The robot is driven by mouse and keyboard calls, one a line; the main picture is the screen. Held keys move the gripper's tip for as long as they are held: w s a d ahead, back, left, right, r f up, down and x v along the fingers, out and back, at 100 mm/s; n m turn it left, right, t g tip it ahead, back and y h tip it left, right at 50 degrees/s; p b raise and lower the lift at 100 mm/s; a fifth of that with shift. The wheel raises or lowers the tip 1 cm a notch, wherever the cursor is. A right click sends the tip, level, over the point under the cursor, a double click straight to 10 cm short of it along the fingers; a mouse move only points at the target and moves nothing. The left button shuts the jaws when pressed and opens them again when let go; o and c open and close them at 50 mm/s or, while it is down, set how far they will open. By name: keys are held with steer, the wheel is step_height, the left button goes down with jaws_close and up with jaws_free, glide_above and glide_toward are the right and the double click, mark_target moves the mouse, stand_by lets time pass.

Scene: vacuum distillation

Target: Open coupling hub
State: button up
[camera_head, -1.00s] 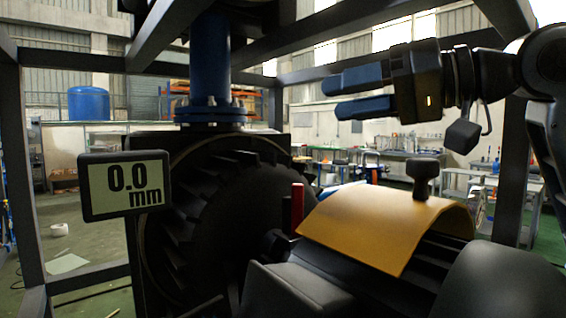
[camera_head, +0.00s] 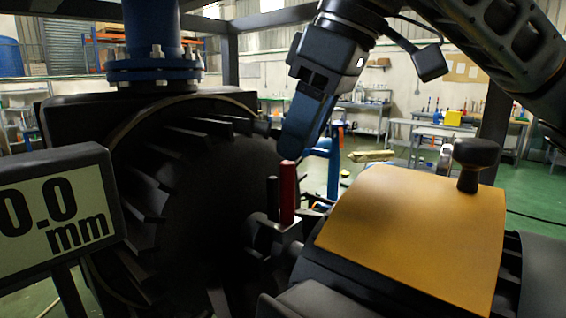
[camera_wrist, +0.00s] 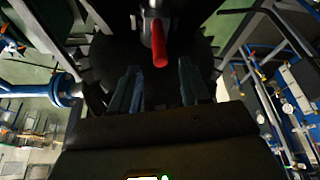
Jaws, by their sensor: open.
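A red handle (camera_head: 288,192) stands upright beside a shorter black pin (camera_head: 272,197), on a dark hub (camera_head: 262,230) between the large toothed wheel and the yellow cover. My gripper (camera_head: 290,150), with blue fingers, points down just above the red handle in the head view. In the wrist view the fingers (camera_wrist: 158,75) are apart, with the red handle (camera_wrist: 159,45) ahead, about midway between them across the picture. Nothing is between the fingertips that I can see. In the head view the fingers overlap, and I cannot tell whether they touch the handle.
A curved yellow cover (camera_head: 410,235) with a black knob (camera_head: 472,165) sits to the right. The dark toothed wheel (camera_head: 195,190) fills the left middle, below a blue flanged pipe (camera_head: 152,60). A display (camera_head: 55,215) stands at the left. Dark frame posts surround the machine.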

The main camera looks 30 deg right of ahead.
mark_target(288, 168)
steer(key=shift+x, duration=2.65)
steer(key=shift+c, duration=0.4)
jaws_close()
